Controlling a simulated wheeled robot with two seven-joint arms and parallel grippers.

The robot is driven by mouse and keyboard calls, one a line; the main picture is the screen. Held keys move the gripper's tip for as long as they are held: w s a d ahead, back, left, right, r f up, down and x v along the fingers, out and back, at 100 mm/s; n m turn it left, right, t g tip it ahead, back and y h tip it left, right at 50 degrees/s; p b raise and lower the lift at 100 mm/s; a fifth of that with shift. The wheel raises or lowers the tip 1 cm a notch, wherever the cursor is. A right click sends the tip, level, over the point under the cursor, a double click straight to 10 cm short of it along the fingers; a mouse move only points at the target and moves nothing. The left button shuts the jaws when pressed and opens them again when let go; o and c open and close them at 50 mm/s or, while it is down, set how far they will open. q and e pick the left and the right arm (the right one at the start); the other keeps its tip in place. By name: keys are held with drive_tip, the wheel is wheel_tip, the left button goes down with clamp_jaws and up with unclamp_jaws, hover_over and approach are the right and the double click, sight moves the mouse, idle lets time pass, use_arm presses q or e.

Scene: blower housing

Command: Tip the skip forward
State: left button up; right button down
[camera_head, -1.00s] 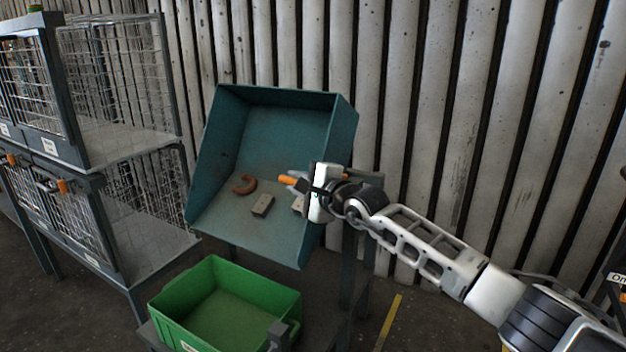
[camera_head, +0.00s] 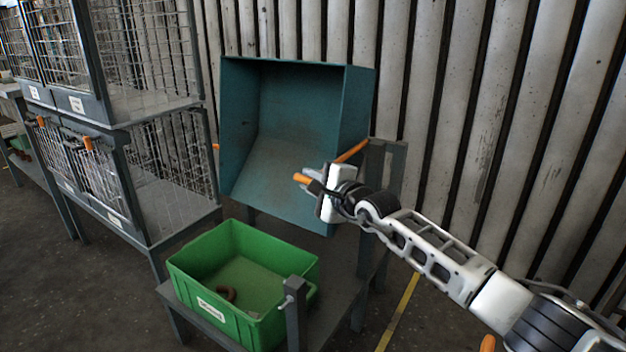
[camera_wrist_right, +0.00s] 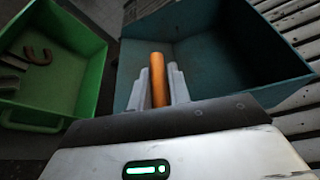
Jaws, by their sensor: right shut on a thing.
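The teal skip (camera_head: 300,120) is tilted steeply forward, its open side facing me and down over the green bin. Its inside looks empty. My right gripper (camera_head: 312,185) is at the skip's front right and is shut on the orange handle (camera_head: 301,178). In the right wrist view the orange handle (camera_wrist_right: 158,80) stands between the two fingers. The green bin (camera_head: 240,310) is below the skip. A brown curved piece (camera_head: 227,294) lies in it; the right wrist view also shows grey blocks (camera_wrist_right: 12,62) beside it. My left gripper is out of view.
The bin stands on a low grey stand with a post (camera_head: 295,315) at its front right corner. Wire-mesh cages (camera_head: 150,60) stand on the left. A corrugated wall (camera_head: 450,110) is behind. Floor with a yellow line (camera_head: 400,308) is at right.

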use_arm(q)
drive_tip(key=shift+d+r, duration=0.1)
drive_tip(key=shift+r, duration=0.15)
use_arm(e)
drive_tip(key=shift+d+f, duration=0.25)
drive_tip(key=shift+f, duration=0.35)
drive_tip(key=c, duration=1.4)
unclamp_jaws()
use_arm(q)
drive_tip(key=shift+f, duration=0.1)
use_arm(e)
drive_tip(key=shift+o, duration=0.2)
drive_tip(key=shift+r, duration=0.1)
